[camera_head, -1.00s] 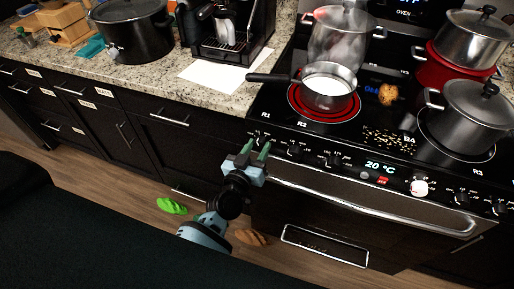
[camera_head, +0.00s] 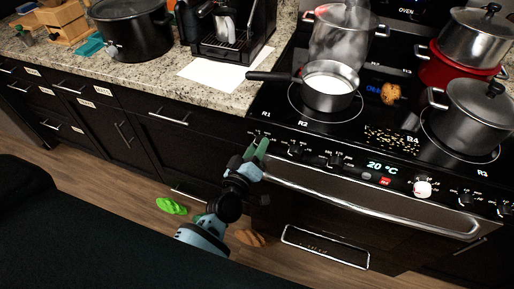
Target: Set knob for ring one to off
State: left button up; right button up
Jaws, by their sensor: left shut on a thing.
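My left gripper (camera_head: 260,145) reaches up to the left end of the stove's front panel, below the R1 label (camera_head: 266,115). Its greenish fingers are close together, shut on the leftmost knob, which they mostly hide; its setting cannot be read. The ring (camera_head: 293,99) under the saucepan (camera_head: 330,88) is dark. My right gripper is not in view.
More knobs (camera_head: 296,149) line the panel to the right, above the oven handle (camera_head: 370,203). A pot (camera_head: 472,112) stands at the right. Crumbs (camera_head: 392,138) lie on the cooktop. A green item (camera_head: 171,206) and a brown item (camera_head: 250,238) are on the floor.

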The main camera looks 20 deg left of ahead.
pick_arm(q)
jog(key=shift+n, duration=0.9)
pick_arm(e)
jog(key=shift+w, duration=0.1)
pick_arm(q)
jog(key=o, duration=1)
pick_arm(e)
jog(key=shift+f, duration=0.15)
pick_arm(q)
jog(key=s, duration=0.8)
jog(key=shift+a+f+b, duration=0.2)
jog(key=shift+a+b, duration=0.15)
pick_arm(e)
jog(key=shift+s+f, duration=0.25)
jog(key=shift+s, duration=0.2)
